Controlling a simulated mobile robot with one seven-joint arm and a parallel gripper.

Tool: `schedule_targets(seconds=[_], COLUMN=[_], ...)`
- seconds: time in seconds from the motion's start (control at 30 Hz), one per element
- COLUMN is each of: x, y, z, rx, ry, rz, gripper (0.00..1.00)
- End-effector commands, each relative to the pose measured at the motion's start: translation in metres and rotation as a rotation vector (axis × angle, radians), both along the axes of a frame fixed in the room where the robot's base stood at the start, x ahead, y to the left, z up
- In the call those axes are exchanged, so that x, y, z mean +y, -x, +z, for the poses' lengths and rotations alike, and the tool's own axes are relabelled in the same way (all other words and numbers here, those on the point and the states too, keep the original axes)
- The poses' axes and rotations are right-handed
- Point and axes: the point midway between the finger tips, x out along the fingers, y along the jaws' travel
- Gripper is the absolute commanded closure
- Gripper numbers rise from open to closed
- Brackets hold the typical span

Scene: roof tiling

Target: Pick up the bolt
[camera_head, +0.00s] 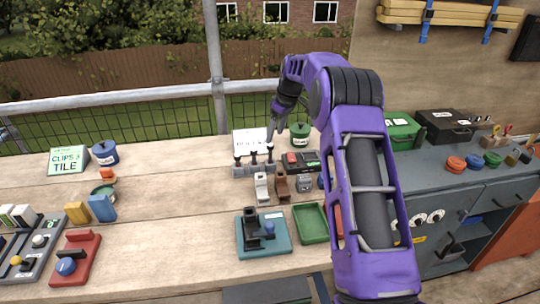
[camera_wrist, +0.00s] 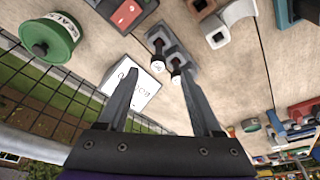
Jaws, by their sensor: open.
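Dark bolts with pale tips, one of them a bolt (camera_head: 254,158), stand in a grey rack (camera_head: 253,171) on the wooden bench. In the wrist view two show: the left bolt (camera_wrist: 157,62) and the right bolt (camera_wrist: 177,66), in the rack (camera_wrist: 176,40). My gripper (camera_head: 269,143) is above the right part of the rack in the head view. In the wrist view my gripper (camera_wrist: 160,72) is open and empty, with its fingers on either side of the two bolts. The right fingertip lies close to the right bolt; I cannot tell if they touch.
A white sign (camera_head: 249,141) stands behind the rack. A green pot (camera_head: 300,134) is behind and right of it. A red-and-black block (camera_head: 300,160) is right of the rack; white and brown parts (camera_head: 280,184) stand in front. The bench left of the rack is clear.

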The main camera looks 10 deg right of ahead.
Motion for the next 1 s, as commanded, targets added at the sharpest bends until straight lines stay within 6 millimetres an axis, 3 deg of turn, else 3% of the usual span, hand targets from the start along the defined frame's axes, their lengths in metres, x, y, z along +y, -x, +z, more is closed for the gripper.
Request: schedule_targets(seconds=[0.2,0.47,0.77,1.0], x=[0.008,0.012,0.019,0.020], y=[-0.008,-0.012,-0.023,-0.024], z=[-0.042,-0.060,-0.099,-0.104], rx=[0.002,0.000,-0.001,-0.004], ry=[0.001,0.001,0.003,0.003], rz=[-0.001,-0.001,-0.002,-0.002], gripper=[0.33,0.33,0.33,0.33])
